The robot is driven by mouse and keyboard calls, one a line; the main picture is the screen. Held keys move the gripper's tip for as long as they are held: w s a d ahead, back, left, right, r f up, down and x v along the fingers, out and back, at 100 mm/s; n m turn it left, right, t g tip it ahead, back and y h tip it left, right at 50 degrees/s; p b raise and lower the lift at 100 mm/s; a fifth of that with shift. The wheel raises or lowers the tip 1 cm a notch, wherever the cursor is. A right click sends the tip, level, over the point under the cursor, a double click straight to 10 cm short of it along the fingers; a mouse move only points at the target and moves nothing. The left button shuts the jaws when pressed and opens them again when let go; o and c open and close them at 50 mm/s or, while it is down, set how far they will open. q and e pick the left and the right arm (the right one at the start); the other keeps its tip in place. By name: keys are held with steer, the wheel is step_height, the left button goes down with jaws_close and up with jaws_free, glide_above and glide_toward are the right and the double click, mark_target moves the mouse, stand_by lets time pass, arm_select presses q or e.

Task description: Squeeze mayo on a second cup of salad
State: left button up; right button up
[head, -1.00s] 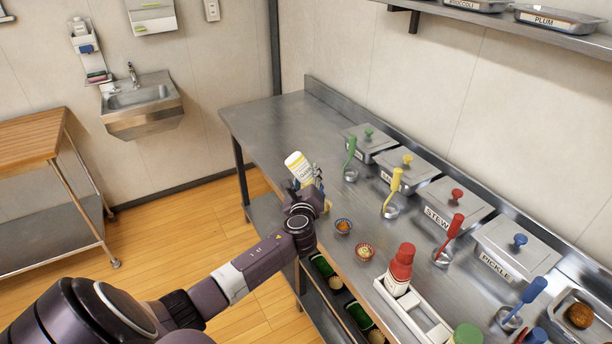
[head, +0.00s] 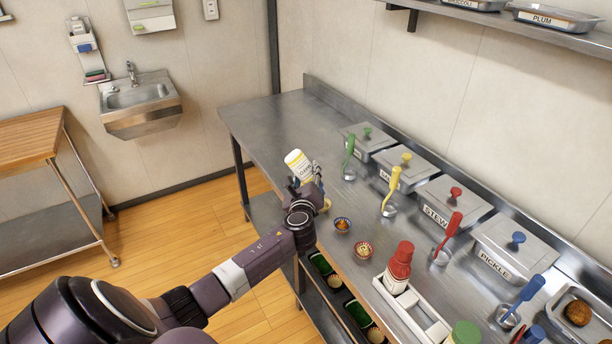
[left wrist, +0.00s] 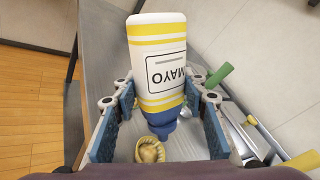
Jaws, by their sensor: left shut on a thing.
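My left gripper (head: 307,184) is shut on a white mayo bottle (head: 297,162) with yellow bands. In the left wrist view the bottle (left wrist: 158,60) is held tilted with its blue cap (left wrist: 162,119) down, between the two blue-padded fingers. A small yellow-rimmed cup with pale salad (left wrist: 149,150) is just below the cap; I cannot tell if they touch. My right gripper is out of view.
A red bottle (head: 399,266) stands in a white holder (head: 428,325). Lidded steel containers (head: 435,203) and colored-handled ladles (head: 392,189) line the back of the counter (head: 268,125). The counter's far left end is clear. Green trays sit on the shelf below.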

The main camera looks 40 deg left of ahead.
arm_select(q)
steer(key=shift+r, duration=0.1)
stand_by(0.4)
steer(key=shift+s+d+p, duration=0.3)
steer(key=shift+s+p, duration=0.2)
steer(key=shift+s, duration=0.2)
steer(key=o, duration=0.6)
steer(key=shift+c, duration=0.4)
step_height(320, 180, up, 7)
steer(key=p, duration=0.7)
steer(key=shift+r, duration=0.1)
